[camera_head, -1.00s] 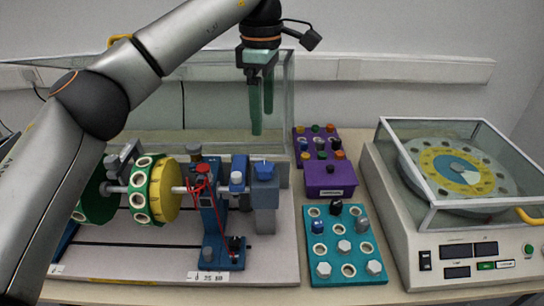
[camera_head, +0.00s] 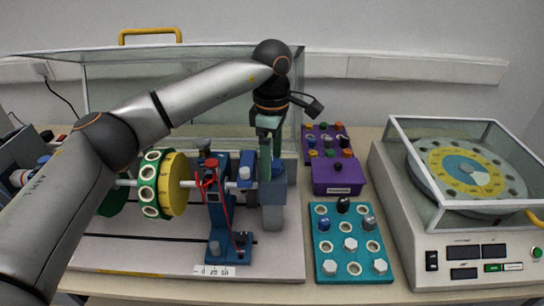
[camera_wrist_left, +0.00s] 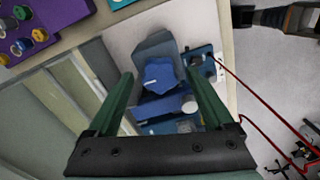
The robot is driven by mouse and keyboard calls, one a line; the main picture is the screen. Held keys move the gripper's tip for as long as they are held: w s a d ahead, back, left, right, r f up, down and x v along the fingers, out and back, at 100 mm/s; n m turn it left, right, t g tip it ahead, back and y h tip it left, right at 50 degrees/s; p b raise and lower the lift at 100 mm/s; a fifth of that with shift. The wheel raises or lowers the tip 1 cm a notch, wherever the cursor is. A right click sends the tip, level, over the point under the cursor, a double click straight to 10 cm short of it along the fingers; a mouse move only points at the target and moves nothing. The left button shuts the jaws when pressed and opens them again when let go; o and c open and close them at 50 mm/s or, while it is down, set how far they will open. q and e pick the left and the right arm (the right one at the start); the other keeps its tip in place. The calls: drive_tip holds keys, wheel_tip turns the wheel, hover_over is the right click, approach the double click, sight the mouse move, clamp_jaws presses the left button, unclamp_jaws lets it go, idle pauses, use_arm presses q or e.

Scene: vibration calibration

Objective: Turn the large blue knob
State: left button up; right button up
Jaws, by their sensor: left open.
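The large blue knob (camera_wrist_left: 160,78) has a white mark line and sits on a grey block (camera_wrist_left: 153,47). In the head view the grey block (camera_head: 273,216) stands at the right end of the shaft rig, and the knob (camera_head: 279,167) is partly hidden behind my fingers. My left gripper (camera_head: 270,170) points down over the knob. In the left wrist view its two green fingers (camera_wrist_left: 159,80) are apart, one on each side of the knob, with nothing held. Whether they touch it or reach its height cannot be told. My right gripper is in neither view.
A clear cover (camera_head: 215,45) with a yellow handle stands behind the rig. A blue bracket (camera_head: 215,225) with red wires stands left of the knob. A purple box (camera_head: 338,183), a teal bolt board (camera_head: 328,268) and a covered turntable machine (camera_head: 405,225) are to the right.

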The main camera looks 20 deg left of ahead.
use_arm(q)
drive_tip(key=shift+c, duration=0.3)
clamp_jaws()
idle(0.4)
drive_tip(key=shift+r+m, duration=0.1)
drive_tip(key=shift+m, duration=0.2)
drive_tip(key=m+p, duration=0.1)
drive_tip(key=m, duration=0.1)
drive_tip(key=shift+m, duration=0.4)
drive_tip(key=m, duration=0.4)
drive_tip(key=shift+m+p, duration=0.3)
drive_tip(key=shift+p, duration=0.1)
drive_tip(key=m, duration=0.5)
drive_tip(key=shift+w, duration=0.1)
drive_tip(key=shift+d+m+p, duration=0.1)
drive_tip(key=shift+m+p, duration=0.25)
drive_tip(key=shift+m, duration=2.05)
